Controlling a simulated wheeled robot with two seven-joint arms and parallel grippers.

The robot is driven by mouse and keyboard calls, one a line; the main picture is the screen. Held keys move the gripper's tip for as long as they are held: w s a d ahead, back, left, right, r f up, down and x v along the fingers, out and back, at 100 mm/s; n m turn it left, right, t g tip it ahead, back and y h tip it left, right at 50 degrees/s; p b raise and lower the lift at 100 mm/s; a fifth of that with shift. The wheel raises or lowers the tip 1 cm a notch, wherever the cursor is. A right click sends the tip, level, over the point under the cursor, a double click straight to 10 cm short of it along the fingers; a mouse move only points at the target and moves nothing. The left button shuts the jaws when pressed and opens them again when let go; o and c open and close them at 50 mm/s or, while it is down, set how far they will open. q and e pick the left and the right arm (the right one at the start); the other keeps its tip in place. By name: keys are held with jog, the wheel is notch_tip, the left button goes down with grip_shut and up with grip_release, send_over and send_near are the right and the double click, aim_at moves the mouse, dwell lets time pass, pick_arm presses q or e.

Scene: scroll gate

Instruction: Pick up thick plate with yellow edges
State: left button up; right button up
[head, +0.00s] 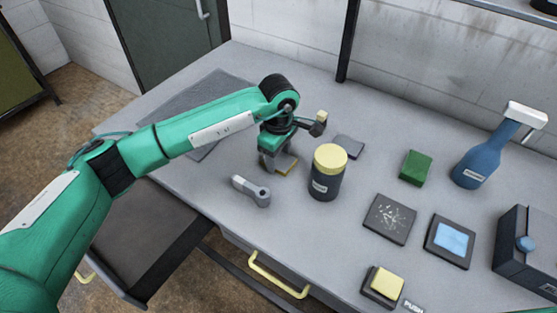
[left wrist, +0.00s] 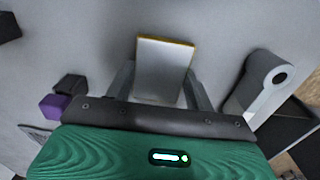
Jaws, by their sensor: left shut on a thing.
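The thick plate with yellow edges (left wrist: 163,66) is between the two fingers of my left gripper (left wrist: 160,88) in the left wrist view. Its face is light grey and its far rim is yellow. In the head view, my left gripper (head: 278,158) points down at the table, and a yellow edge of the plate (head: 287,168) shows beside its fingertips. The gripper is shut on the plate. I cannot tell whether the plate touches the table. My right gripper is not in view.
A dark jar with a yellow lid (head: 328,172) stands close right of the gripper. A flat grey piece (head: 348,146) lies behind the jar. A green block (head: 415,168), blue bottle (head: 482,155) and yellow button (head: 386,283) are further right.

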pick_arm(q)
jog(key=shift+r, duration=0.25)
